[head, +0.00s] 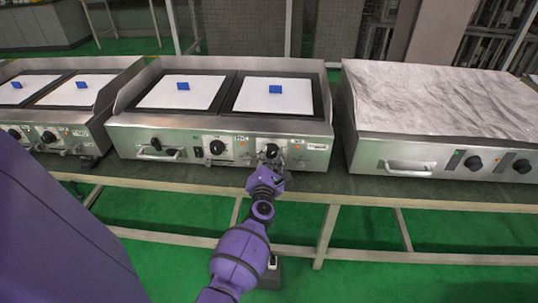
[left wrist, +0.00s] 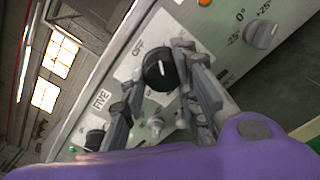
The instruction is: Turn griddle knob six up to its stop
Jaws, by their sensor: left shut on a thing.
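The black round knob (left wrist: 158,70) sits on the steel front panel of the middle griddle, with "OFF" printed beside it. A white pointer line shows on its face. In the head view the knob (head: 271,150) is partly hidden by my left gripper (head: 270,163). In the left wrist view the fingers of my left gripper (left wrist: 162,76) lie on both sides of the knob and are shut on it. A label reading "FIVE" (left wrist: 101,100) is between this knob and another black knob (left wrist: 95,139). My right gripper is out of view.
The middle griddle's other knob (head: 217,147) is to the left. Two white plates (head: 200,95) with blue blocks lie on top. Another griddle (head: 105,75) stands to the left, and a marbled-top unit (head: 430,100) to the right. The bench edge (head: 400,200) runs below.

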